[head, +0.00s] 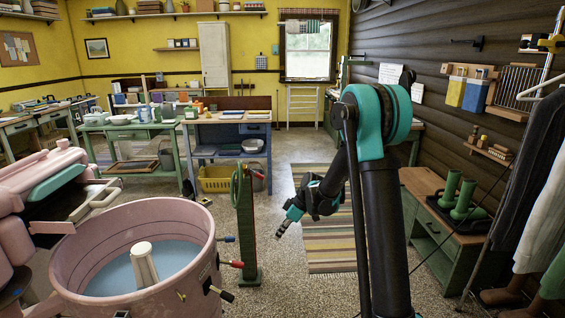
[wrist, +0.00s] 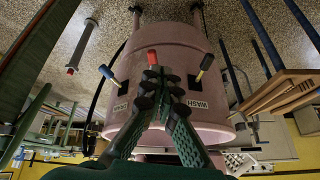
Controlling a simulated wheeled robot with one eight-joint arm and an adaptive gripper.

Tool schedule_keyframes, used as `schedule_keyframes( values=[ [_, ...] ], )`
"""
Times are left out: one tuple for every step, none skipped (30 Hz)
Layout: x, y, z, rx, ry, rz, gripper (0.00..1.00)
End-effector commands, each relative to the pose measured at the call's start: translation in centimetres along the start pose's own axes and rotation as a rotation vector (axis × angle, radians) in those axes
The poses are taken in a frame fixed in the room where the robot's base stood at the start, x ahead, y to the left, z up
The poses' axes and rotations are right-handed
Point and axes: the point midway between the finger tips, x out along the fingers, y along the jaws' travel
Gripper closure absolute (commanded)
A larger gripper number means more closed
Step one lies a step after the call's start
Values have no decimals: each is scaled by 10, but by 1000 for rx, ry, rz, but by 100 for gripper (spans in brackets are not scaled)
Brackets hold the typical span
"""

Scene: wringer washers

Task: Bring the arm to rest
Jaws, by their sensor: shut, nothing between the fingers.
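My arm rises at the right of the head view and bends down and left to my gripper (head: 283,228), which hangs over open floor right of the pink washer tub (head: 150,215). In the wrist view my gripper's fingers (wrist: 160,78) are closed together with nothing between them. The pink washer (wrist: 165,45) is behind them, upside down in that picture, with "WASH" and "DRAIN" labels. A red-tipped lever (wrist: 153,58) shows just beyond the fingertips; whether they touch is unclear, but in the head view my gripper is apart from the washer.
A green post (head: 246,225) stands between the washer and my gripper. A striped rug (head: 330,255) lies under the arm. Tables line the back.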

Motion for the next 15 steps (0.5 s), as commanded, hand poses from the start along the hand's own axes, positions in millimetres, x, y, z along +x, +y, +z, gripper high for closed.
schedule_keyframes(
  values=[
    [-15, -10, 9, 57, -16, 23, 100],
    [-22, -15, 14, 94, -25, 39, 100],
    [-32, -22, 22, 145, -36, 60, 100],
    [-39, -28, 27, 181, -46, 76, 100],
    [-46, -34, 33, 218, -53, 92, 100],
    [-54, -42, 41, 267, -63, 115, 100],
    [-61, -48, 47, 304, -69, 131, 100],
    [-67, -54, 53, 341, -76, 148, 100],
    [-75, -62, 61, 388, -83, 171, 100],
    [-80, -69, 67, 424, -88, 189, 100],
    [-85, -75, 73, 460, -92, 206, 100],
    [-92, -84, 82, 509, -98, 230, 100],
    [-97, -91, 89, 544, -101, 249, 100],
    [-102, -98, 96, 579, -104, 268, 100],
    [-107, -107, 104, 627, -107, 292, 100]
  ],
)
